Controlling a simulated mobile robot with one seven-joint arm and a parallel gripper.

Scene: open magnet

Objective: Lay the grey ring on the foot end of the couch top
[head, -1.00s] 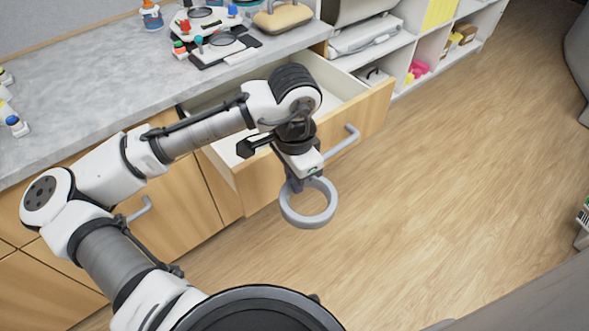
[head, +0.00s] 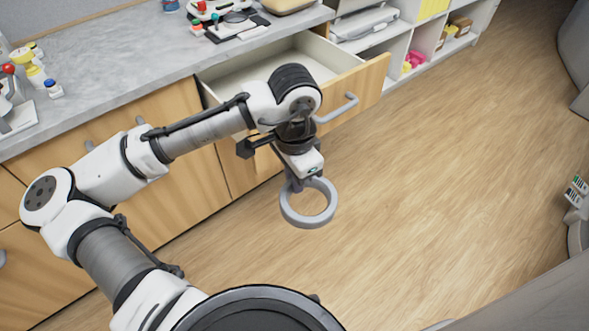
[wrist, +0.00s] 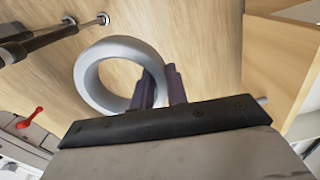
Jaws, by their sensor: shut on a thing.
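The grey ring (head: 290,215) hangs from my gripper (head: 303,181) in the head view, above the wood floor and in front of the drawer. My gripper is shut on one side of the ring's band. In the wrist view the ring (wrist: 85,80) stands out to the left of the fingers (wrist: 160,88), its hole open and empty. I cannot make out the couch top for sure in either view.
An open drawer (head: 352,82) juts from the wooden cabinet behind my arm. The grey counter (head: 120,65) holds bottles and small devices. White shelves (head: 425,50) stand at the back. The floor (head: 440,170) to the right is clear. Large grey surfaces edge the right side.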

